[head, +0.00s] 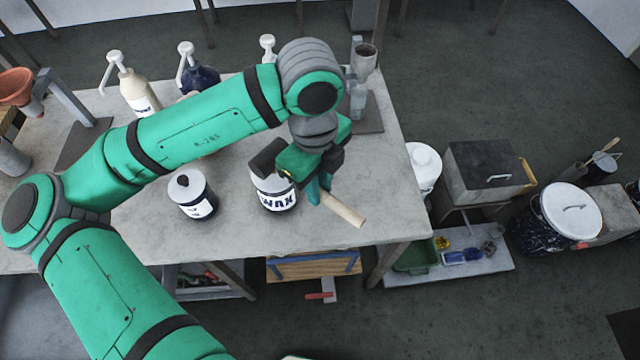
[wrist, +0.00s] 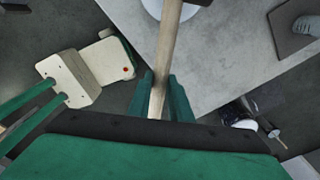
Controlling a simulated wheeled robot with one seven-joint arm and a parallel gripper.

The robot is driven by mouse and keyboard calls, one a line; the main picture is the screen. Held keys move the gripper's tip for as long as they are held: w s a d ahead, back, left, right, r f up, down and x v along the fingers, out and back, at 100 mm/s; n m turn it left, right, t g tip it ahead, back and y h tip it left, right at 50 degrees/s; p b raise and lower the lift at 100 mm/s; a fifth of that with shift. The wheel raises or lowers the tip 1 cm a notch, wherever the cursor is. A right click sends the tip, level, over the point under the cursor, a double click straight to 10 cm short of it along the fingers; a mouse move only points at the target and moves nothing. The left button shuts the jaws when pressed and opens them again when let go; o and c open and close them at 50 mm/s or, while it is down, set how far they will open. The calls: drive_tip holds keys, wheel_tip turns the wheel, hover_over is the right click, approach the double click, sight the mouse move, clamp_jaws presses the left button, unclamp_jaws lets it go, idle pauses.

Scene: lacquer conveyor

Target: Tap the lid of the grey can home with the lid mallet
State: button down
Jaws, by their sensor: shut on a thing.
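My gripper (head: 319,190) is shut on the wooden handle of the lid mallet (head: 345,210). The handle also shows in the wrist view (wrist: 168,50), between the green fingers (wrist: 162,100). In the head view the dark mallet head is over or just in front of the top of a can labelled WAX (head: 276,198). It hides most of that can's lid, so I cannot tell whether they touch or how the lid sits. A second can (head: 192,196) with a pale grey lid, dark knob and white label stands to the left. Which can is the grey one is unclear.
Pump bottles (head: 138,95) stand at the back of the grey worktable (head: 235,235). A stand with a cup (head: 366,60) is at the back right. A grey box (head: 485,170) and a white-lidded drum (head: 570,210) are beyond the table's right edge. The front right corner is clear.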

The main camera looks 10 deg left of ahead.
drive_tip(key=shift+r, duration=4)
